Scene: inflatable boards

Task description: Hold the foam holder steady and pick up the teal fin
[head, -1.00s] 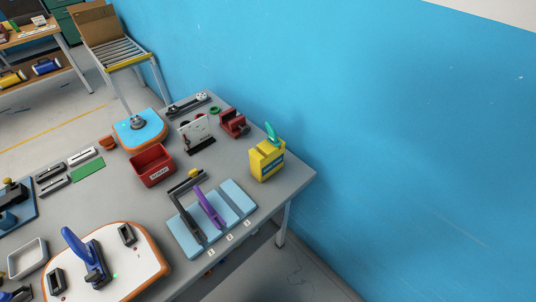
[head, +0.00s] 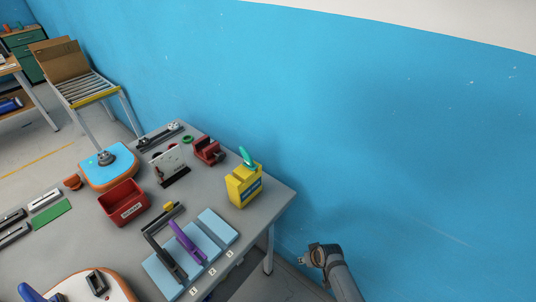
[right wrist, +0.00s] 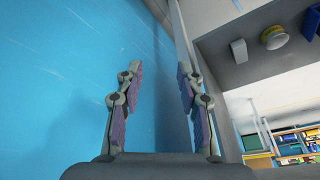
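The foam holder (head: 216,226) is a light-blue block near the table's front right edge, with small numbered labels 1, 2 and 3 in front. A purple fin (head: 187,243) stands in its middle part and a dark fin-like piece (head: 168,262) to the left; the right part is bare. The teal fin (head: 247,157) sticks up out of a yellow box (head: 240,190) behind the holder. My right gripper (right wrist: 160,68) is open and empty in the right wrist view, with blue wall behind it. My left gripper is not in view.
A red bin (head: 121,203), a white board on a stand (head: 169,163) and a red clamp-like block (head: 208,150) stand left of and behind the yellow box. My right arm shows at lower right, beyond the table edge. The blue wall (head: 400,130) is close behind.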

